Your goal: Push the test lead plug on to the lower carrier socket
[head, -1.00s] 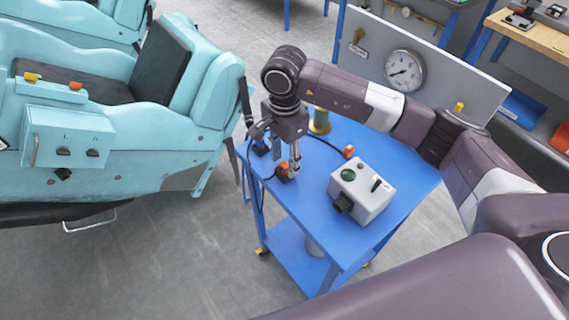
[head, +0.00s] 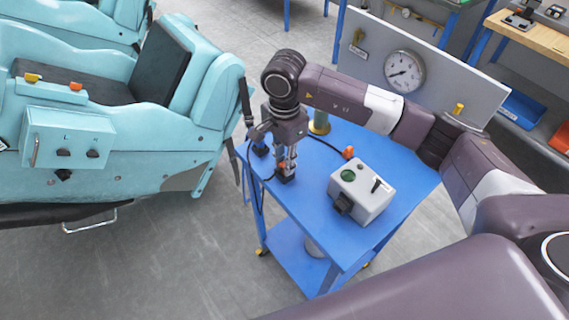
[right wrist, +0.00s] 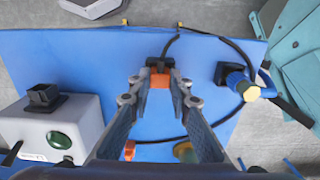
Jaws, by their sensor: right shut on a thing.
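The test lead plug, black with an orange body, stands on the blue cart near its left edge; it shows in the head view (head: 287,178) and between the fingertips in the right wrist view (right wrist: 160,79). My right gripper (head: 288,163) points down over it and is shut on it. A black cable runs from the plug. The teal coaster car (head: 68,137) at the left carries a box with two dark sockets side by side and a lower dark socket (head: 63,175) beneath. My left gripper is not in view.
A grey test box (head: 362,192) with a green window and black socket stands on the blue cart (head: 400,190). A black-and-blue piece with a yellow end (right wrist: 240,82) lies beside the plug. An orange piece (head: 348,152) and a green post (head: 319,122) are behind. Grey floor separates cart and car.

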